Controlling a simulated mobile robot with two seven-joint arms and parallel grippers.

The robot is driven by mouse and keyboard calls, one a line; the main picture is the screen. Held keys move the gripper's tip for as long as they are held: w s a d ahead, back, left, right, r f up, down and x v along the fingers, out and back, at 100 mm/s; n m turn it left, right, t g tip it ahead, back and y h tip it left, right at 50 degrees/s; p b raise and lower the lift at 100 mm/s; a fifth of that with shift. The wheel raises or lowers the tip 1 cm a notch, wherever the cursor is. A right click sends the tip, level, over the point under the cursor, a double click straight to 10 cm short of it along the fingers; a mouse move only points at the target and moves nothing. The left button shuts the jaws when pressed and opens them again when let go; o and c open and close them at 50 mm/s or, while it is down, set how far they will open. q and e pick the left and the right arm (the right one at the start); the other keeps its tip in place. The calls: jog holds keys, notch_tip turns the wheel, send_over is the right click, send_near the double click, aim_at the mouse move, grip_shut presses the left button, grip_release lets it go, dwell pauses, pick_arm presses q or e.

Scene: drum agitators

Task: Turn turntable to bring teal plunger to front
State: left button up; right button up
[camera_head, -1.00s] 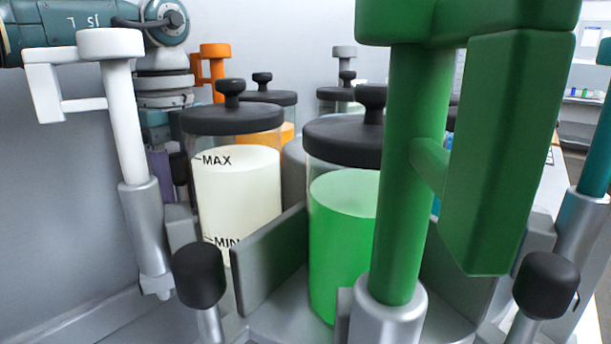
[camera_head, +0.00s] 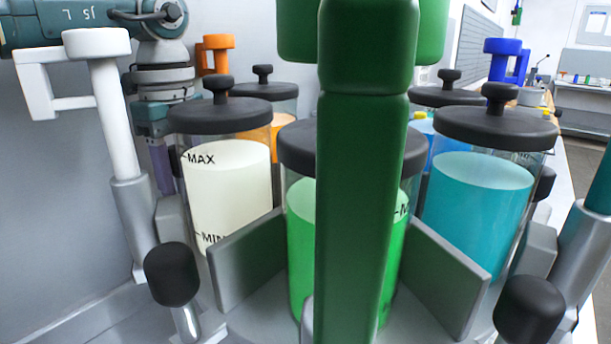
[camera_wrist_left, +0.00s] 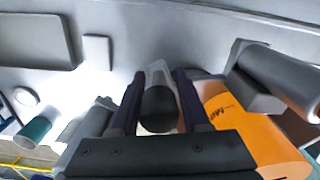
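The turntable (camera_head: 255,325) carries several lidded jars and plungers, with black knobs on its rim. The green plunger (camera_head: 360,200) stands closest to me at the middle, its handle pointing towards me and covering part of the green jar. The teal plunger (camera_head: 602,185) is cut off at the right edge. The teal jar (camera_head: 475,210) stands right of the green one. My left gripper (camera_head: 165,170) is at the back left behind the white jar, mostly hidden. In the left wrist view its dark fingers close on both sides of a black knob (camera_wrist_left: 158,108). My right gripper is not in view.
The white plunger (camera_head: 118,130) stands at the left by a grey wall. Front knobs stick out at left (camera_head: 172,275) and right (camera_head: 530,310). An orange plunger (camera_head: 215,55) and a blue plunger (camera_head: 507,62) stand behind. An orange cylinder (camera_wrist_left: 250,125) is beside my left gripper.

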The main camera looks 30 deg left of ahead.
pick_arm(q)
notch_tip(320, 180, up, 10)
jog(key=shift+f+b, duration=0.1)
jog(key=shift+b, duration=0.5)
dwell(0.4)
